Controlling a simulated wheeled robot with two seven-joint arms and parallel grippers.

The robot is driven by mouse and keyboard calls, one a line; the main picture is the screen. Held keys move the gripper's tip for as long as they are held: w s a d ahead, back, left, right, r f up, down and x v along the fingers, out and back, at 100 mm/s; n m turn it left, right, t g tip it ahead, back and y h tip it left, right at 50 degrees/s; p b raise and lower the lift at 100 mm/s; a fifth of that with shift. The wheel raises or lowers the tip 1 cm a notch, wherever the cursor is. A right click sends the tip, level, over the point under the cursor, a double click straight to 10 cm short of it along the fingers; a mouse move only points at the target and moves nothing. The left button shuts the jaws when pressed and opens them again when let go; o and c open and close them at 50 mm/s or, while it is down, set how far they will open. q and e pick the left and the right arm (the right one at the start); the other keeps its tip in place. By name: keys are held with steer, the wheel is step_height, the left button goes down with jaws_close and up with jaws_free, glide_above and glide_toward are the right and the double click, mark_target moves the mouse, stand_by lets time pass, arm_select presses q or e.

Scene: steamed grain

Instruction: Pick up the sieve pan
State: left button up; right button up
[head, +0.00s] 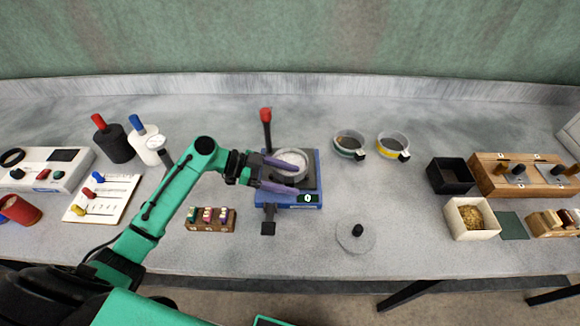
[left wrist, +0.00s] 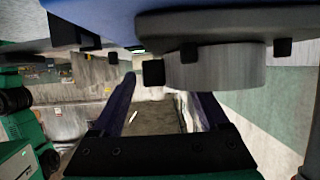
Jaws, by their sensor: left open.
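A round grey pan (head: 291,158) with a pale inside sits on the blue scale (head: 308,207). It looks like the sieve pan, though I cannot be sure. In the left wrist view a grey round wall (left wrist: 215,70), apparently this pan, shows above the fingers. My left gripper (head: 293,178) is open, its two purple fingers reaching in from the left at the pan's near left side. Contact cannot be told. Two more round pans, one with a green band (head: 349,145) and one with a yellow band (head: 393,147), stand to the right. My right gripper is not in view.
A red-topped post (head: 266,128) rises behind the scale. A round lid with a black knob (head: 356,242) lies in front right. A wooden block with small coloured pieces (head: 211,224) is at front left. Black (head: 449,176) and cream (head: 472,218) boxes stand right.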

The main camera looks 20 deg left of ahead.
arm_select(q)
jaws_close()
steer(key=shift+s, duration=0.1)
stand_by(1.2)
